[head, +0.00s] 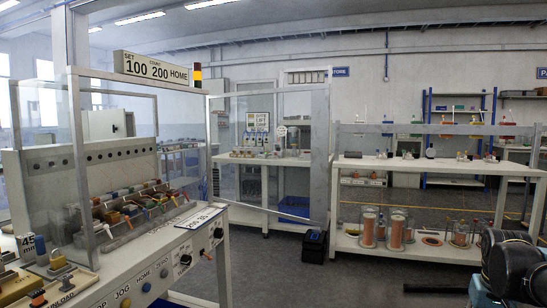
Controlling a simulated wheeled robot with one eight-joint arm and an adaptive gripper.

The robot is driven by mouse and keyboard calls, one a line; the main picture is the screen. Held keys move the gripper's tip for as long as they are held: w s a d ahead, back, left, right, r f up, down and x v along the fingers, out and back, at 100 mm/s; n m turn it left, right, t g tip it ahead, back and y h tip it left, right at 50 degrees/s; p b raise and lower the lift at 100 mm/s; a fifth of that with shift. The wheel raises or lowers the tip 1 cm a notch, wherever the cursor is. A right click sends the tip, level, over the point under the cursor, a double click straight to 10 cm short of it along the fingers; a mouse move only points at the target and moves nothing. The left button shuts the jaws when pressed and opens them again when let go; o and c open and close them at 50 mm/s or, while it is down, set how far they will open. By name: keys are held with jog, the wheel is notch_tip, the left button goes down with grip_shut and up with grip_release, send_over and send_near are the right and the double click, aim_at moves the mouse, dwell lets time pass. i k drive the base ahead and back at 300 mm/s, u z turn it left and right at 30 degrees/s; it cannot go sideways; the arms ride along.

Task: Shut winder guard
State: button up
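The winder (150,222) is the bench machine at the left, with several coloured parts in a row on its bed and a control panel along its front. A clear framed panel (268,150), which looks like the winder guard, stands swung out to the right of the machine's far end, apart from its front. Another clear panel in a metal frame (75,150) stands at the machine's left. Part of my arm shows at the lower right, well away from the clear panel. I make out no fingertips of my gripper.
A white shelf bench (430,166) at the right holds copper-coloured coils (396,232) on its lower shelf. A small black box (314,245) stands on the floor below the clear panel's right edge. Grey floor (270,275) in front is clear.

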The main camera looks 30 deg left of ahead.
aim_at(320, 93)
jog(key=u, duration=0.05)
jog(key=i, duration=3.05)
jog(key=u, duration=2.85)
